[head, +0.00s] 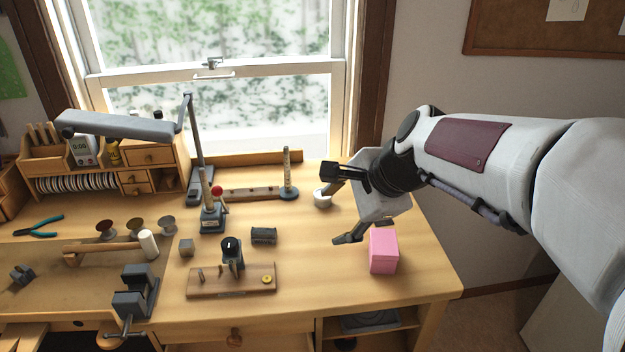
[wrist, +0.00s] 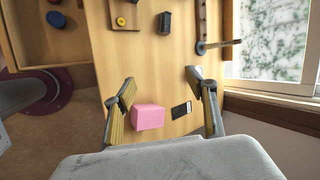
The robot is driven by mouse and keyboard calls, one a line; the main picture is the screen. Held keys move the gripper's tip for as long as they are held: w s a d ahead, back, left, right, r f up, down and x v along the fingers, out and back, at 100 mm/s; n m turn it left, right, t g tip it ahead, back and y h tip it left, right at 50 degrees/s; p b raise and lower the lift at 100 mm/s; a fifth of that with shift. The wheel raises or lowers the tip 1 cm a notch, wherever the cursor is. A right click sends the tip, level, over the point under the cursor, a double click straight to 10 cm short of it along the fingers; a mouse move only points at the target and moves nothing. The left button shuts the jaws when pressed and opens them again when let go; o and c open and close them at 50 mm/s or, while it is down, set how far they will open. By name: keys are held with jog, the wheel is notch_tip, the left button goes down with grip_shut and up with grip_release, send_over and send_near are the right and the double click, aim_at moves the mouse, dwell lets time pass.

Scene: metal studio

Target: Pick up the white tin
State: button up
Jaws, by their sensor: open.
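The white tin (head: 322,199) is a small round white thing standing on the wooden workbench, toward the window side, in the head view. My gripper (head: 335,215) is open above the right part of the bench, its fingers spread wide and nothing between the tips. The upper finger's tip overlaps the tin's edge in the head view; I cannot tell whether they touch. In the wrist view my gripper (wrist: 159,77) frames bare bench between its tips. A pale patch by the right fingertip there may be the tin, mostly hidden.
A pink box (head: 384,251) stands close to my lower finger; it also shows in the wrist view (wrist: 149,117). A small dark flat object (wrist: 181,109) lies nearby. A post on a round base (head: 288,180) stands left of the tin. A desk lamp (head: 120,125) is farther left.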

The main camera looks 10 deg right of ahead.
jog(key=w+f+m, duration=0.4)
jog(key=w+m, duration=0.3)
jog(key=w, duration=0.4)
jog(key=m+t, duration=0.1)
jog(key=m, duration=0.7)
send_over(323, 198)
jog(key=s+d, duration=0.2)
jog(key=s, duration=0.1)
jog(key=shift+y, duration=0.4)
jog(key=f, duration=0.6)
jog(key=shift+w+d, duration=0.15)
jog(key=shift+d, duration=0.05)
jog(key=shift+x, duration=1.3)
jog(key=shift+d+x, duration=0.2)
jog(key=shift+x, duration=0.6)
jog(key=shift+d+x, duration=0.15)
jog(key=shift+x, duration=1.7)
